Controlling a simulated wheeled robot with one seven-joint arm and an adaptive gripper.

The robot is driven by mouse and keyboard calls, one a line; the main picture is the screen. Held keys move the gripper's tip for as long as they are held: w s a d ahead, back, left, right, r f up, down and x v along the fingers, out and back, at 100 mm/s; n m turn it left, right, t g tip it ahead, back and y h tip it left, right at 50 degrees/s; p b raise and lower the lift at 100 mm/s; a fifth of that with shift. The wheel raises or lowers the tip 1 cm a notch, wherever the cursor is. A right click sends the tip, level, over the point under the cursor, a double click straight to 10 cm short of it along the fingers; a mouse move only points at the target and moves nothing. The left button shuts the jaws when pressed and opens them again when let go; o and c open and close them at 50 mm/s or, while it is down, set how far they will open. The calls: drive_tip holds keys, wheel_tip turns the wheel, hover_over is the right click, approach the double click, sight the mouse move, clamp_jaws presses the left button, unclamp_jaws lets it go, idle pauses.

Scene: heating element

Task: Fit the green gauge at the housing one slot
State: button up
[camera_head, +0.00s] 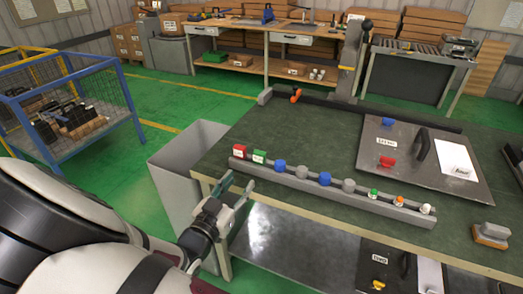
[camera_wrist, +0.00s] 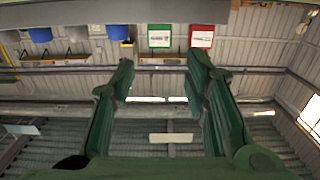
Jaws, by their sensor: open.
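A green block with a white face (camera_head: 259,157) sits near the left end of a grey rail (camera_head: 300,184) on the bench. It also shows upright in the wrist view (camera_wrist: 159,37), ahead of my fingers. A smaller green-and-white piece (camera_head: 373,194) sits farther right on the rail; I cannot tell for certain which is the gauge. My gripper (camera_head: 238,188) is open and empty, in front of the rail's left end, apart from the blocks. In the wrist view its green fingers (camera_wrist: 161,72) are spread. A dark panel (camera_head: 451,185) lies on the bench; its label is too small to read.
A red block (camera_head: 238,151) stands beside the green block. Blue (camera_head: 280,166) and grey (camera_head: 348,185) pieces follow along the rail. The panel carries a red part (camera_head: 387,162) and black handle (camera_head: 421,146). A grey bin (camera_head: 182,165) stands left; the bench behind the rail is mostly clear.

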sight(258, 155)
drive_tip(key=x, duration=0.7)
drive_tip(key=shift+w+d, duration=0.1)
drive_tip(key=shift+w, duration=0.25)
drive_tip(key=shift+r+x, duration=0.15)
drive_tip(key=shift+x, duration=1.3)
drive_tip(key=shift+r+x, duration=0.2)
drive_tip(key=shift+x, duration=1.3)
drive_tip(key=c, duration=1)
